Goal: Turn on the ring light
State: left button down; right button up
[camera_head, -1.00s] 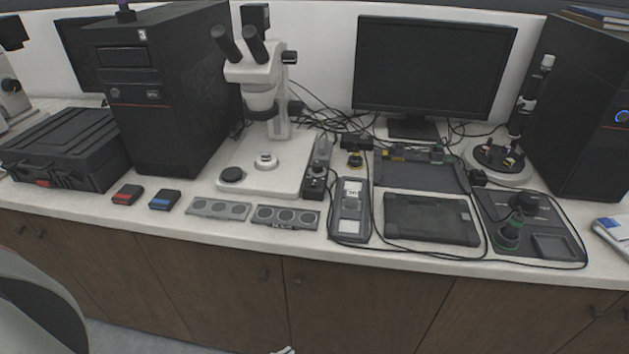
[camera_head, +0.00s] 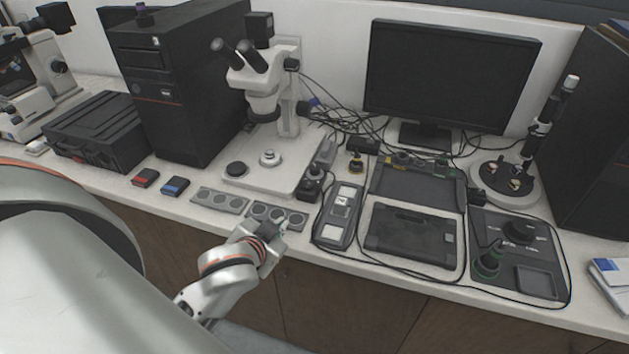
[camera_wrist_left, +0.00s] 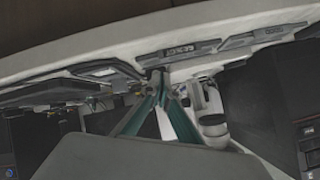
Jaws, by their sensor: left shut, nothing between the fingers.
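A white stereo microscope (camera_head: 288,120) stands at the back of the bench, with a dark ring (camera_head: 264,116) around the bottom of its head. A small dark box with a knob (camera_head: 311,184) sits at the right edge of its base; I cannot tell for certain whether it is the ring light's control. My left gripper (camera_head: 279,228) is at the bench's front edge, in front of the slotted grey plates and short of the box. In the left wrist view its fingers (camera_wrist_left: 158,76) meet at the tips with nothing between them. My right gripper is out of view.
Grey plates with round recesses (camera_head: 219,200) lie at the front edge. A handheld meter (camera_head: 338,214), a dark tray (camera_head: 411,235) and looping cables crowd the right. A monitor (camera_head: 450,75) and a computer tower (camera_head: 180,80) stand behind. Red and blue small boxes (camera_head: 145,178) lie left.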

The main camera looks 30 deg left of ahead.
pick_arm(q)
jog(key=w+r+n+t, duration=0.2)
jog(key=w+r+n, duration=0.2)
jog(key=r, duration=0.3)
jog(key=shift+w+a+r+t, duration=0.3)
jog(key=shift+w, duration=0.5)
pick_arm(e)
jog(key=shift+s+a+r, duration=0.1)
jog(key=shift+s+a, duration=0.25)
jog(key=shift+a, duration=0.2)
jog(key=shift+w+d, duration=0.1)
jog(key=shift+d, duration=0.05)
pick_arm(q)
send_over(308, 186)
jog(key=s, duration=0.3)
notch_tip(308, 186, down, 3)
jog(key=f, duration=0.3)
jog(key=shift+w+d+f, duration=0.15)
jog(key=shift+d+f, duration=0.05)
jog(key=shift+f, duration=0.6)
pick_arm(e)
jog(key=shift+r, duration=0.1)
